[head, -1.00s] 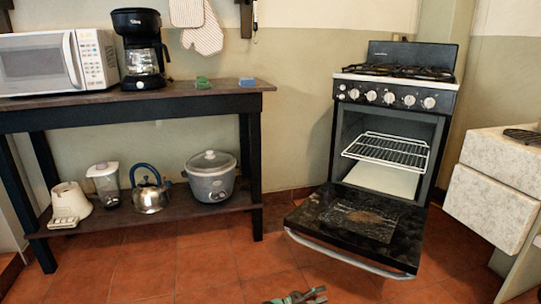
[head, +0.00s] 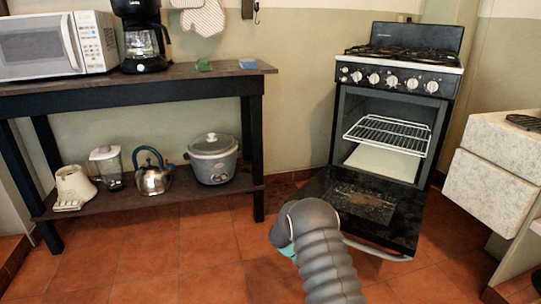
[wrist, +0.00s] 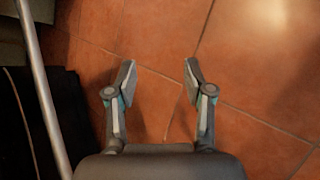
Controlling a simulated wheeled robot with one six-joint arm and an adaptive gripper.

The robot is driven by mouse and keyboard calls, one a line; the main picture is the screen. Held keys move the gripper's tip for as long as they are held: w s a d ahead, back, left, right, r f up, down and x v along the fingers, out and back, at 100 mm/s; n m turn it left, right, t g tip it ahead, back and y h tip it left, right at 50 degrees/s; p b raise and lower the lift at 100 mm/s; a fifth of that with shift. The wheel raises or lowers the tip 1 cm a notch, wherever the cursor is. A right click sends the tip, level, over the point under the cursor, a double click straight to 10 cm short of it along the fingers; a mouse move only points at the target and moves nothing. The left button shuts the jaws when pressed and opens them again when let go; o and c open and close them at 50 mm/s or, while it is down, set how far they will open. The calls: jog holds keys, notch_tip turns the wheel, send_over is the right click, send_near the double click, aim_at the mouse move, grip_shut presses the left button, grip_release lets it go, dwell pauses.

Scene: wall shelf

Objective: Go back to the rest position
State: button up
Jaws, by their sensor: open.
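My gripper (wrist: 158,72) is open and empty in the wrist view, its two fingers spread over bare floor tiles. In the head view, my grey ribbed arm rises from the bottom edge and hides most of the gripper. The arm stands in front of the oven door (head: 362,203), which is dropped open and partly covered by it. The door's pale handle bar also shows at the left of the wrist view (wrist: 43,95), beside the gripper and apart from it.
The stove (head: 400,78) stands open with a wire rack (head: 388,135) inside. A dark table (head: 150,92) at left holds a microwave (head: 50,45) and a coffee maker (head: 142,40). A pale stone drawer unit (head: 490,187) stands at right. The tiled floor (head: 190,265) at front left is clear.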

jog(key=s+a+r+m+t+y+p, duration=0.1)
jog(key=s+r+t+y, duration=0.3)
jog(key=s+r, duration=1.4)
jog(key=s+a+r+m+t+y+p, duration=0.1)
jog(key=s+r+m+t+y+p, duration=0.3)
jog(key=s+r, duration=1.4)
notch_tip(320, 180, up, 8)
jog(key=shift+a+r+y, duration=0.15)
jog(key=shift+a+y, duration=0.25)
